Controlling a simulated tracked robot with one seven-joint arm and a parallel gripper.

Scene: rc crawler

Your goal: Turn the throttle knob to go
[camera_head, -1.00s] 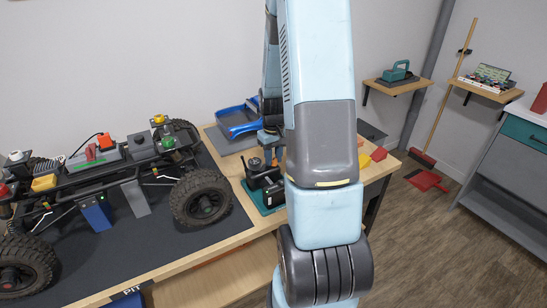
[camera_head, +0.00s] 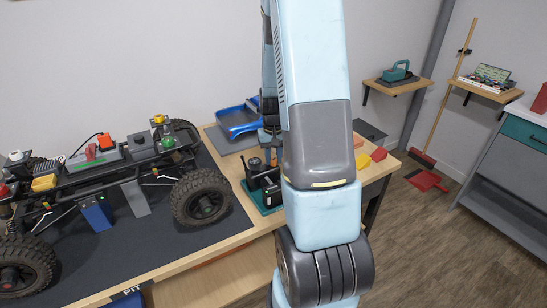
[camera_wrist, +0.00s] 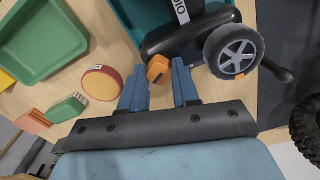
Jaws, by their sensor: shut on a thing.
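The radio (camera_wrist: 185,35) is a black controller on a teal base (camera_wrist: 125,12), with a grey spoked wheel (camera_wrist: 235,52) on its side. A small orange knob (camera_wrist: 158,66) stands out from the radio's near side in the wrist view. My gripper (camera_wrist: 158,76) has its two blue fingers on either side of this knob and is shut on it. Any marks for the knob's setting cannot be read. In the head view the radio (camera_head: 265,188) stands on the bench right of the crawler, partly hidden by my arm.
The crawler (camera_head: 110,165) stands on a dark mat at left.

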